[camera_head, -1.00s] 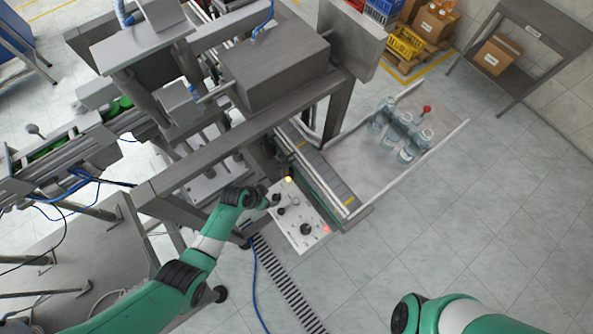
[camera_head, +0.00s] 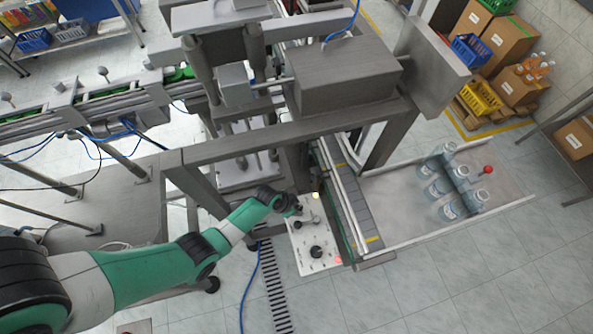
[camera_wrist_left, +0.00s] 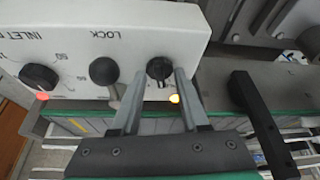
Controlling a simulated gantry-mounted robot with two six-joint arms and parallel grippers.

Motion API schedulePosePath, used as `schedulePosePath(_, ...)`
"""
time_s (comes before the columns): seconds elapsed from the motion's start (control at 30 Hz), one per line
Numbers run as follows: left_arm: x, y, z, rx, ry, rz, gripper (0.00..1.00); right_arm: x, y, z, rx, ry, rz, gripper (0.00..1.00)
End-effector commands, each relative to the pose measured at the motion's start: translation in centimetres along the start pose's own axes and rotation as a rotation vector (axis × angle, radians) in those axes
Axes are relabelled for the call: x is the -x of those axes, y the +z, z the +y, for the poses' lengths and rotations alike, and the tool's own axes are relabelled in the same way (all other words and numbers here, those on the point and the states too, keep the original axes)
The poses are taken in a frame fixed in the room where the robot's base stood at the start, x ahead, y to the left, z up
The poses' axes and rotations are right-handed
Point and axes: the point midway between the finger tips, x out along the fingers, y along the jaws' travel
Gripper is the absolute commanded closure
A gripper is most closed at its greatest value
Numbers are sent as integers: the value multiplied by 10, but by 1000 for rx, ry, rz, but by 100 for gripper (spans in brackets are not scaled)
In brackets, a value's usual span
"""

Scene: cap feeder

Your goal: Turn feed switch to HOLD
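My left gripper (camera_wrist_left: 160,74) is open, one finger on each side of this knob; contact cannot be told. In the head view my left gripper (camera_head: 294,208) is at the panel's upper end and hides the knob. My right gripper is not in view.
A black lever-like part (camera_wrist_left: 258,115) is right of the fingers. A tray (camera_head: 405,215) with bottles (camera_head: 450,185) adjoins the conveyor.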

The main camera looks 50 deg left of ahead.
Motion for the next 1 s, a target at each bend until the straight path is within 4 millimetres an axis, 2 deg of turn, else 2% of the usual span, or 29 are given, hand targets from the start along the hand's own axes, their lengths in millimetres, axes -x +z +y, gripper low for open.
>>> schedulePosePath(0.03,0,0,0,0,0,0,69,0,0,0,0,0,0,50)
schedulePosePath(0.2,0,0,0,0,-1,0,100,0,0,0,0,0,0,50)
schedulePosePath(0.43,0,0,0,29,-14,-2,100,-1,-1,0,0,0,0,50)
schedulePosePath(0.8,0,0,3,311,-131,-1,100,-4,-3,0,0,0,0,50)
schedulePosePath(1.0,0,0,2,344,-144,0,100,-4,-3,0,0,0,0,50)
